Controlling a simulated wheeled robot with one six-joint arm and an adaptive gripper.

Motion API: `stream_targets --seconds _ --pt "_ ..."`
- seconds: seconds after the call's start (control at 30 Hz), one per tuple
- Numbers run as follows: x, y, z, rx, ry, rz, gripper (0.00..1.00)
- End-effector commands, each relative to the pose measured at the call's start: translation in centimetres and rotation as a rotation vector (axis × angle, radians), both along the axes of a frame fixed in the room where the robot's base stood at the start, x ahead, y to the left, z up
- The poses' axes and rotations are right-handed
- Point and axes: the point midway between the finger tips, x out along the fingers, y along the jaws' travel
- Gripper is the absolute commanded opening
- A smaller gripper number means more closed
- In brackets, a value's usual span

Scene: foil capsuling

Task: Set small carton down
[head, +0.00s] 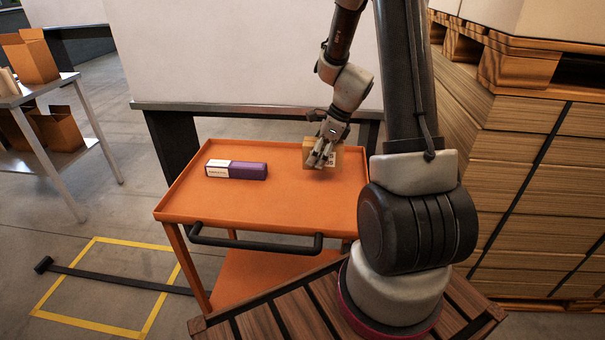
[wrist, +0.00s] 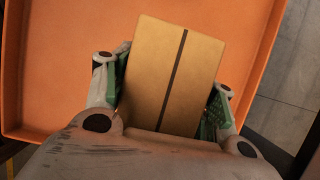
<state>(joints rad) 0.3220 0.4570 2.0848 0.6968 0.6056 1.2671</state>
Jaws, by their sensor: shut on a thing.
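The small carton (wrist: 168,70) is brown cardboard with a dark stripe along its top in the wrist view. It sits between the two green-padded fingers of my gripper (wrist: 165,105), which is shut on it. In the head view the carton (head: 308,157) is at the back right of the orange cart top (head: 275,205), partly hidden by my gripper (head: 322,155). It is low over the cart top; I cannot tell whether its underside touches the surface.
A purple and white box (head: 237,170) lies on the left part of the cart top. The cart has a raised rim and a black handle (head: 255,243) in front. Stacked wooden boards (head: 525,170) stand at the right. The front middle of the cart top is clear.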

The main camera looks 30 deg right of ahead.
Motion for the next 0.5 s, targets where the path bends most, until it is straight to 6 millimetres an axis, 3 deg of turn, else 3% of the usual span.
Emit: stream_targets --seconds 0.37,0.5 --pt "0.0 0.0 -5.1 0.001 0.002 0.003 0.26" --pt "0.0 0.0 -5.8 -0.001 -0.002 0.005 0.26"
